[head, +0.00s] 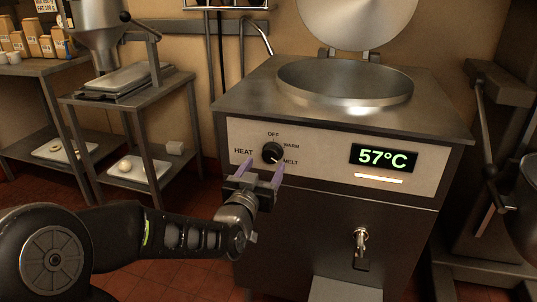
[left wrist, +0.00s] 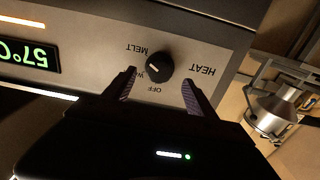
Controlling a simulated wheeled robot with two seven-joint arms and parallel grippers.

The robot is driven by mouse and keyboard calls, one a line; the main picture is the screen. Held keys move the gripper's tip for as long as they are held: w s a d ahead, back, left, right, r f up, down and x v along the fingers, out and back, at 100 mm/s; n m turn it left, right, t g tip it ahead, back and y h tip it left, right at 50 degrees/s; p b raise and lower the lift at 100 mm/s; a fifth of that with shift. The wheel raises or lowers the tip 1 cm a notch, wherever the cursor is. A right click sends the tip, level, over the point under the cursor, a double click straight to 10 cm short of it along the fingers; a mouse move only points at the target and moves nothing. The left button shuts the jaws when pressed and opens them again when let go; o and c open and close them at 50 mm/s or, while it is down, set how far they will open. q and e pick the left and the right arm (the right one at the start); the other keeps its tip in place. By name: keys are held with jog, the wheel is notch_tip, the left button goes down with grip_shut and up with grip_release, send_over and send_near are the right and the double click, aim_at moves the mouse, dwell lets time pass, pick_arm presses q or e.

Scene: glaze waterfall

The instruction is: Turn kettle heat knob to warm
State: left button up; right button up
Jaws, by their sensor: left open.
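The round black heat knob (head: 272,153) is on the kettle's pale front panel (head: 325,165), with OFF above it, WARM at upper right and MELT at lower right. Its white mark points toward MELT. The knob also shows in the left wrist view (left wrist: 159,67), where the labels appear upside down and WARM is partly hidden. My left gripper (head: 262,170) is open, just below and in front of the knob. In the left wrist view its fingertips (left wrist: 159,77) straddle the knob with space on both sides. My right gripper is not in view.
A green display (head: 383,157) reads 57°C right of the knob. A tap (head: 360,240) sticks out of the kettle's lower front. The round lid (head: 355,20) stands open above the pan. A metal stand (head: 130,90) with a machine is at left. Red tiled floor lies between.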

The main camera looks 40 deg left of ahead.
aim_at(270, 158)
pick_arm(q)
jog(key=x, duration=0.4)
jog(key=shift+w+f, duration=0.1)
jog(key=shift+w, duration=0.05)
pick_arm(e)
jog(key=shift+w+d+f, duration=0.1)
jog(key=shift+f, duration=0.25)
pick_arm(q)
jog(key=shift+c, duration=0.6)
jog(key=c, duration=1.3)
jog(key=shift+o, duration=0.2)
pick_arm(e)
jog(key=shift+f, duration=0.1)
